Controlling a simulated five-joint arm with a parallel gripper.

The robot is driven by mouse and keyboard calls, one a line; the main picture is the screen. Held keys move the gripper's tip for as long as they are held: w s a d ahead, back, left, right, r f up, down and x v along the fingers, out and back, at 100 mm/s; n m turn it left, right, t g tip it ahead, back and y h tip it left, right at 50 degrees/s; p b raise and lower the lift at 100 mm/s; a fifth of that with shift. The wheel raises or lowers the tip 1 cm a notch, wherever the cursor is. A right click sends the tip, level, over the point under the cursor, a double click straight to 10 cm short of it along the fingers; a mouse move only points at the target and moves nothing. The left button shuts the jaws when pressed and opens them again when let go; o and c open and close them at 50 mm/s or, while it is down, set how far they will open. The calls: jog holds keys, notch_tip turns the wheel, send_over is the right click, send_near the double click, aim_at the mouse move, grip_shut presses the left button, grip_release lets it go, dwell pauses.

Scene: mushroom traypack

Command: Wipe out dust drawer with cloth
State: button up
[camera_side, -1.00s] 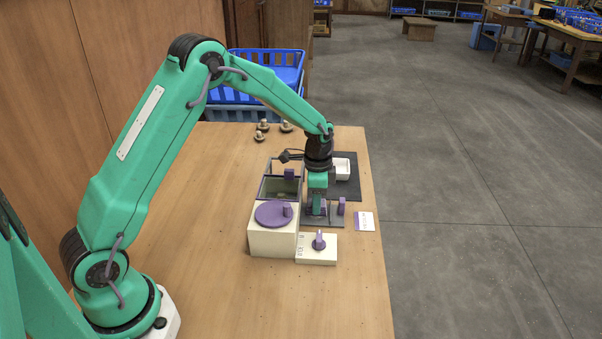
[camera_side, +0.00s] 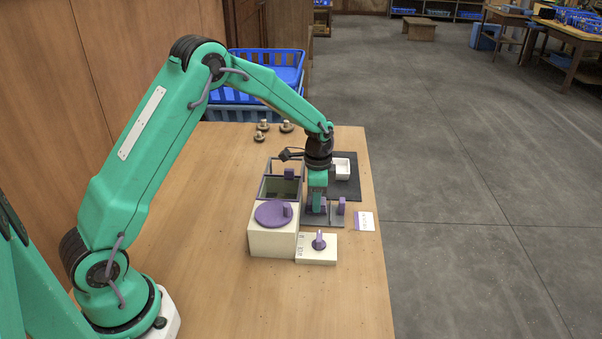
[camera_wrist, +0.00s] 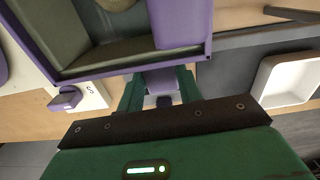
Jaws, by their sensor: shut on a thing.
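My gripper (camera_wrist: 160,88) points down, its two green fingers shut on a purple block-shaped handle (camera_wrist: 161,78). In the side view my gripper (camera_side: 318,208) is over a dark grey stand to the right of an open box. The open box (camera_side: 281,187) has an olive interior. An open drawer-like tray with a purple rim (camera_wrist: 135,66) and olive inside fills the upper left of the wrist view, close beyond my fingers. I cannot make out a cloth or dust.
A cream box with a purple round lid (camera_side: 270,214) and a small cream block with a purple knob (camera_side: 319,241) stand nearby. Another purple handle (camera_side: 341,206) is right of my gripper. A white tray (camera_side: 342,168) sits on a dark mat. The table's front is clear.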

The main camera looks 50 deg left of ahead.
jog(key=shift+w+a, duration=0.6)
jog(key=shift+a+r, duration=0.1)
jog(key=shift+r, duration=3.95)
